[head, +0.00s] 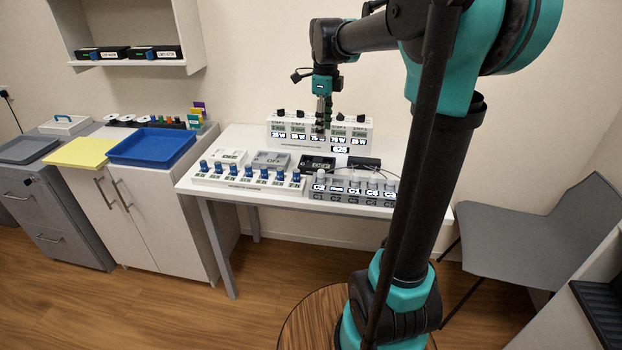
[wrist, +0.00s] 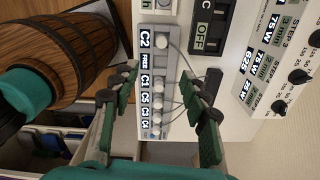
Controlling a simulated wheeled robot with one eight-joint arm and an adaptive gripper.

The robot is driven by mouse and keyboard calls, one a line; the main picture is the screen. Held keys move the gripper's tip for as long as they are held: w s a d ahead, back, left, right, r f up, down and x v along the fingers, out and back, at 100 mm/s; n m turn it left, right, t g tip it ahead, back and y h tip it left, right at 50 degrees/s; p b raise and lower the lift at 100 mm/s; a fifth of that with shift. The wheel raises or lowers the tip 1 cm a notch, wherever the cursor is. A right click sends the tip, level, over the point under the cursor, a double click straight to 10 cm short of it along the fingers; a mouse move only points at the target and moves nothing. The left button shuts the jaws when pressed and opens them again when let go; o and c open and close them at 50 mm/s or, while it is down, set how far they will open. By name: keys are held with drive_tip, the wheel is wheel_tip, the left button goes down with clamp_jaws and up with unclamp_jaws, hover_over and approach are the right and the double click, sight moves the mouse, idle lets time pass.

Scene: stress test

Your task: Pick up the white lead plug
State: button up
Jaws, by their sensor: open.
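The grey strip (head: 345,190) at the table's front right carries several pale round plugs or knobs above labels such as C2 and C1. The white plug (head: 320,177) at C2 stands upright at its left end. In the wrist view the C2 plug (wrist: 162,31) is at the top of the strip, and thin cables run beside it. I cannot tell for sure which one is the lead plug. My gripper (head: 322,132) points down over the table. In the wrist view my gripper (wrist: 159,76) is open and empty, its green fingers either side of the strip, apart from the plugs.
A row of blue knobs on a white panel (head: 246,181) lies left of the strip. A white stepped control box (head: 285,135) stands behind my gripper. A black box (head: 363,162) with cables and a box marked OFF (head: 270,160) lie between. A grey chair (head: 545,235) stands right.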

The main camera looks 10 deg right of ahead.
sight(321, 171)
drive_tip(key=f, duration=1.2)
drive_tip(key=shift+w+a, duration=0.2)
drive_tip(key=shift+w+f, duration=0.15)
drive_tip(key=shift+f, duration=2.35)
clamp_jaws()
